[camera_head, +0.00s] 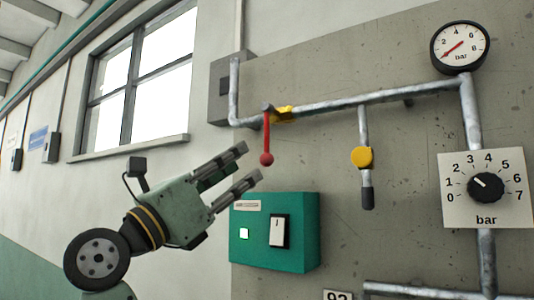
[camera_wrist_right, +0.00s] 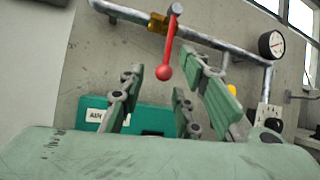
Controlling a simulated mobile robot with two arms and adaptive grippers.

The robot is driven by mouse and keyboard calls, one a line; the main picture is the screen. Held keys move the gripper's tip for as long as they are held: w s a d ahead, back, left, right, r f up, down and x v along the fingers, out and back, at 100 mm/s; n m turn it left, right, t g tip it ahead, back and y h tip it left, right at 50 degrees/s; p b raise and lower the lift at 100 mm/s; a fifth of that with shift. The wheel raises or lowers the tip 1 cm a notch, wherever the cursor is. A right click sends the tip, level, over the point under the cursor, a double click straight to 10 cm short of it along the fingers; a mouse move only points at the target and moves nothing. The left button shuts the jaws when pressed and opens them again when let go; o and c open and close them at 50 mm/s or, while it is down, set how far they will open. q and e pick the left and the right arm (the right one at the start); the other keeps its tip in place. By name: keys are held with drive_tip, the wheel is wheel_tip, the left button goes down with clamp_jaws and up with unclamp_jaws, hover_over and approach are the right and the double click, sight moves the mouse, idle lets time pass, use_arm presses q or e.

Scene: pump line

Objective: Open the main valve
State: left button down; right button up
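The main valve appears to be the yellow fitting (camera_head: 283,114) on the grey horizontal pipe, with a red lever (camera_head: 267,138) hanging straight down from it, across the pipe line, and ending in a red ball. In the right wrist view the red lever (camera_wrist_right: 167,50) shows in the gap between the fingertips (camera_wrist_right: 166,72), with nothing gripped. Whether the fingers touch the lever cannot be told. My left gripper is not in view.
A teal box (camera_head: 300,255) with a lit green indicator and a white switch sits below the lever. To the right are a yellow-handled valve (camera_head: 362,157), a round pressure gauge (camera_head: 460,47) and a bar dial (camera_head: 486,187). A window (camera_head: 140,75) is at the left.

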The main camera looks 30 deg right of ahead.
sight(263, 155)
drive_tip(key=d+r+p, duration=0.1)
drive_tip(key=d, duration=0.1)
drive_tip(key=d+r+y+p, duration=0.1)
drive_tip(key=d, duration=0.2)
drive_tip(key=d+r+m+y+p, duration=0.1)
drive_tip(key=d, duration=0.1)
drive_tip(key=shift+d+r, duration=0.3)
drive_tip(key=shift+r, duration=0.05)
drive_tip(key=shift+w, duration=0.1)
drive_tip(key=shift+a, duration=0.1)
drive_tip(key=shift+c, duration=0.5)
clamp_jaws()
